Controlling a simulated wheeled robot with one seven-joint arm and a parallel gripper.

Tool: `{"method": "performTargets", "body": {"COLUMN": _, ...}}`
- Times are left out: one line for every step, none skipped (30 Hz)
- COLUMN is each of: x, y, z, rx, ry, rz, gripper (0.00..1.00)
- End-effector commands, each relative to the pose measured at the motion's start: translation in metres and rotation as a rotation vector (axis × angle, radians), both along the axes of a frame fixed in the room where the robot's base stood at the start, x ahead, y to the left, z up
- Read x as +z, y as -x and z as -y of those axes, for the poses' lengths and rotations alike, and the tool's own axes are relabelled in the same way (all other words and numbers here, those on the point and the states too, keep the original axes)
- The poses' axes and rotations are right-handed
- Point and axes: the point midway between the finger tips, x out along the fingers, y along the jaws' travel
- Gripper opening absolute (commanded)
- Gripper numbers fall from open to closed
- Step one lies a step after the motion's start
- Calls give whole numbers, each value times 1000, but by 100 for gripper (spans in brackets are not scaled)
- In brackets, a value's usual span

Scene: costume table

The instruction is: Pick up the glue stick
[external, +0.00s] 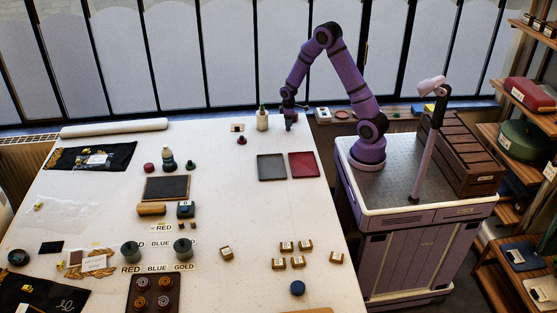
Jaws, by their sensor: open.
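My gripper (290,126) is at the far right part of the white table, pointing down close to the tabletop. It is small and dark here; it is open, and I see nothing held in it. I cannot pick out the glue stick for certain at this size. A pale upright bottle (262,119) with a green tip stands just left of my gripper, apart from it. A small dark red item (242,141) sits left of and nearer than that bottle. A dark bottle with a pale band (168,158) and a small green item (191,164) stand farther left.
A grey tray (271,167) and a red tray (304,165) lie in front of my gripper. Several small labelled boxes (286,246), a blue round item (298,288) and dark cylinders (183,248) stand nearer the camera. The white table (235,200) is clear mid-right.

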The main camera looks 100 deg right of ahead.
Motion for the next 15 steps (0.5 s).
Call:
{"method": "performTargets", "body": {"x": -7, "y": 0, "z": -1, "rx": 0, "ry": -2, "rz": -3, "gripper": 60}}
{"method": "performTargets", "body": {"x": -11, "y": 0, "z": 0, "rx": 0, "ry": -1, "rz": -2, "gripper": 60}}
{"method": "performTargets", "body": {"x": -15, "y": 0, "z": 0, "rx": 0, "ry": -1, "rz": -1, "gripper": 60}}
{"method": "performTargets", "body": {"x": -17, "y": 0, "z": 0, "rx": 0, "ry": -1, "rz": -1, "gripper": 60}}
{"method": "performTargets", "body": {"x": -19, "y": 0, "z": 0, "rx": 0, "ry": -1, "rz": -1, "gripper": 60}}
{"method": "performTargets", "body": {"x": -21, "y": 0, "z": 0, "rx": 0, "ry": 0, "rz": -1, "gripper": 60}}
{"method": "performTargets", "body": {"x": -22, "y": 0, "z": 0, "rx": 0, "ry": 0, "rz": -1, "gripper": 60}}
{"method": "performTargets", "body": {"x": -23, "y": 0, "z": 0, "rx": 0, "ry": 0, "rz": 0, "gripper": 60}}
{"method": "performTargets", "body": {"x": -23, "y": 0, "z": 0, "rx": 0, "ry": 0, "rz": 0, "gripper": 60}}
{"method": "performTargets", "body": {"x": -23, "y": 0, "z": 0, "rx": 0, "ry": 1, "rz": 0, "gripper": 60}}
{"method": "performTargets", "body": {"x": -23, "y": 0, "z": 0, "rx": 0, "ry": 1, "rz": 0, "gripper": 60}}
{"method": "performTargets", "body": {"x": -22, "y": 0, "z": 0, "rx": 0, "ry": 1, "rz": 0, "gripper": 60}}
{"method": "performTargets", "body": {"x": -22, "y": 0, "z": 0, "rx": 0, "ry": 1, "rz": 0, "gripper": 60}}
{"method": "performTargets", "body": {"x": -22, "y": 0, "z": 0, "rx": 0, "ry": 1, "rz": 0, "gripper": 60}}
{"method": "performTargets", "body": {"x": -22, "y": 0, "z": 0, "rx": 0, "ry": 1, "rz": 0, "gripper": 51}}
